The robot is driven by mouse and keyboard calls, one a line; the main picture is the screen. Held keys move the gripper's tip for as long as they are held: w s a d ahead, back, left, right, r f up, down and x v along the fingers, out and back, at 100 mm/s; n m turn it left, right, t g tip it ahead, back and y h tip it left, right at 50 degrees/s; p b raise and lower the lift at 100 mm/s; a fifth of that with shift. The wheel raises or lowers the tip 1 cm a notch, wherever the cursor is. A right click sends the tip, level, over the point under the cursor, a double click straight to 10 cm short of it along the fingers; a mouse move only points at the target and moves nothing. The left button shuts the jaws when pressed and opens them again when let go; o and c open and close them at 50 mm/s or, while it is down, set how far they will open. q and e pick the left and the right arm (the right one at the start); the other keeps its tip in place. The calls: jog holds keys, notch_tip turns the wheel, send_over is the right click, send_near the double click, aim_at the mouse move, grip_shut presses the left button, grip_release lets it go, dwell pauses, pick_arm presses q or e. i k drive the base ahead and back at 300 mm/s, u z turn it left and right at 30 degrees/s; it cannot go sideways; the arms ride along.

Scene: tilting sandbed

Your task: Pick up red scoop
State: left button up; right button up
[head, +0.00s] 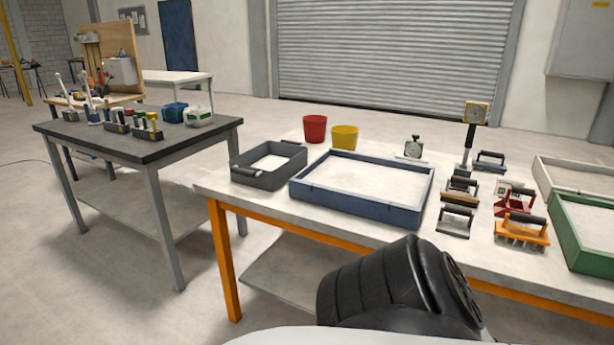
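The red scoop (504,209) lies on the white-topped table (262,204) with orange legs, toward its right side. It has a dark handle on top. It sits among other hand tools, behind an orange rake-like tool (522,234) that stands close in front of it. Neither of my grippers is in view, so I cannot see whether they are open or shut. A black, ribbed part of my own arm fills the lower middle of the head view and hides part of the table's front edge.
A blue-framed sand tray (320,203) and a grey tray (262,178) are on the table. A red bucket (314,128) and yellow bucket (345,137) stand behind. A green-framed tray (578,245) is right of the tools. A dark-topped table (95,135) is at left.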

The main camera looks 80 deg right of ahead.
aim_at(504, 206)
jog(key=u, duration=0.05)
jog(key=k, duration=2.25)
jog(key=z, duration=0.8)
